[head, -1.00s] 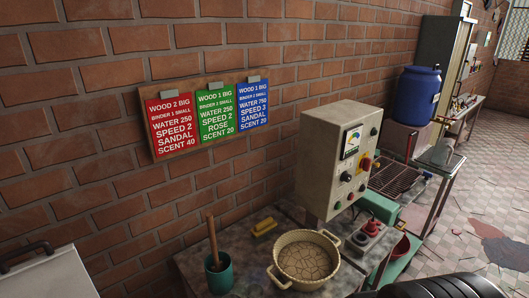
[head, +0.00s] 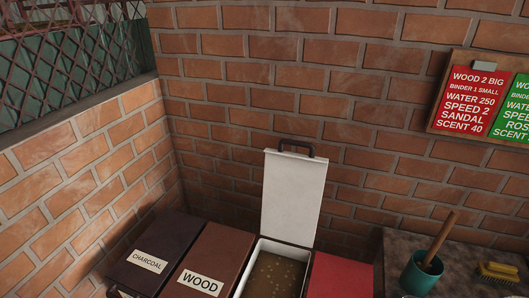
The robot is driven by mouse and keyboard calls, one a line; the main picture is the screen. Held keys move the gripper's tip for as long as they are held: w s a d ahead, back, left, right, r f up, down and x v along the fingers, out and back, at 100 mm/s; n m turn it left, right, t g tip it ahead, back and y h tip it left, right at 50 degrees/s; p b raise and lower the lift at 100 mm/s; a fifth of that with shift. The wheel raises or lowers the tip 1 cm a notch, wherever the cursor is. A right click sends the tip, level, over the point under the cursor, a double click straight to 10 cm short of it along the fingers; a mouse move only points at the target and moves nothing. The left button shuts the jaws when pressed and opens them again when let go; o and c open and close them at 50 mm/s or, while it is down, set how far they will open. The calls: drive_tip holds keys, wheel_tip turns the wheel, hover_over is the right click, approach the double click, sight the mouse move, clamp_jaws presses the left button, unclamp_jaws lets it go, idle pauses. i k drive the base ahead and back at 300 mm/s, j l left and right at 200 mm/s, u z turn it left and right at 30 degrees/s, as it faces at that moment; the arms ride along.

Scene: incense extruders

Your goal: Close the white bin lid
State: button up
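The white bin (head: 240,284) stands on the floor side of the brick wall, at the bottom middle of the head view. Its lid (head: 293,200) is open and stands nearly upright at the back of the bin, close to the wall. A dark handle (head: 296,148) is at the lid's top edge. Brown, speckled contents (head: 275,277) show inside the bin. The lower part of the bin is cut off by the picture's edge. My gripper is not in view.
Left of the white bin are a brown bin labelled WOOD (head: 213,250) and a dark bin labelled CHARCOAL (head: 160,245). A red bin (head: 340,277) is on its right. Further right, a worktop (head: 400,250) holds a teal mortar (head: 421,275) and a yellow brush (head: 500,271).

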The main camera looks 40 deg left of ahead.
sight(293, 183)
drive_tip(key=u, duration=1.45)
